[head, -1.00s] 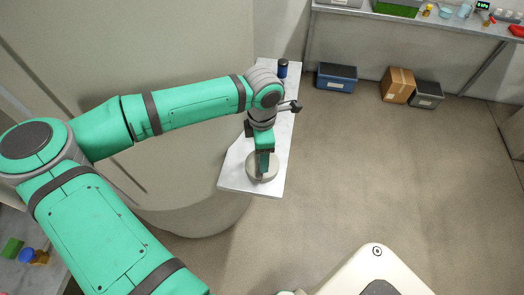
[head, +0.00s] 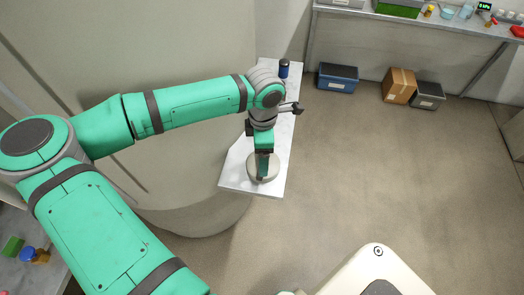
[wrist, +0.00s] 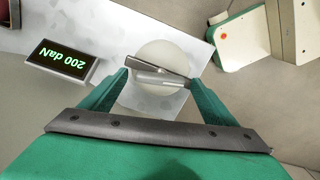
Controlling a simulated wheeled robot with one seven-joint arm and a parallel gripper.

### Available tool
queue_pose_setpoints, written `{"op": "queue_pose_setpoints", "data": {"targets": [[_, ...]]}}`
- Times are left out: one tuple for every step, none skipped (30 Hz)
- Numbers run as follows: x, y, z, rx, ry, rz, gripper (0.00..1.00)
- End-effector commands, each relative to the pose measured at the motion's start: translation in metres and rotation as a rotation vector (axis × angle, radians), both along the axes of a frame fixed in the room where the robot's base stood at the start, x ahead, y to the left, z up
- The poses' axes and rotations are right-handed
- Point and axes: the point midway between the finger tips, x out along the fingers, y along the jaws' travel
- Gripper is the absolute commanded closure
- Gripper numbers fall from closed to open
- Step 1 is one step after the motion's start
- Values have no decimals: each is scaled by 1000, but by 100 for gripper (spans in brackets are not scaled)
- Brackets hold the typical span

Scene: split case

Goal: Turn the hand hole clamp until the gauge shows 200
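The hand hole clamp (wrist: 158,73) shows in the wrist view as a pale round disc with a grey metal bar across its top. The gauge (wrist: 62,60) is a dark box left of it; its green digits appear upside down and read 200 daN. My gripper (wrist: 160,76) is right over the clamp, its two green fingers apart at either end of the bar. I cannot tell whether they press on it. In the head view my gripper (head: 263,176) points down onto the clamp (head: 275,170), hiding part of it.
The clamp is on a light grey slab (head: 236,181) beside a large beige rounded body (head: 190,180). A dark blue cylinder (head: 284,68) stands at the slab's far end. Boxes (head: 398,86) lie on the floor under a back bench. The floor to the right is clear.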

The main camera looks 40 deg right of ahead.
Motion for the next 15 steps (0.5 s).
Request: {"op": "queue_pose_setpoints", "data": {"targets": [[0,0,0,-1,1,0,19],[0,0,0,-1,1,0,19],[0,0,1,-1,1,0,19],[0,1,2,-1,0,1,19],[1,1,4,-1,0,2,19],[1,1,8,-1,0,2,19],[1,1,11,-1,0,2,19],[1,1,15,-2,-1,2,19],[2,1,22,-2,-2,2,19],[1,1,26,-2,-2,3,19],[1,1,32,-1,-2,3,19],[2,1,40,-2,-4,3,19],[2,1,46,-1,-3,4,19],[2,1,52,-1,-3,4,19],[2,1,59,-2,-2,4,19]]}}
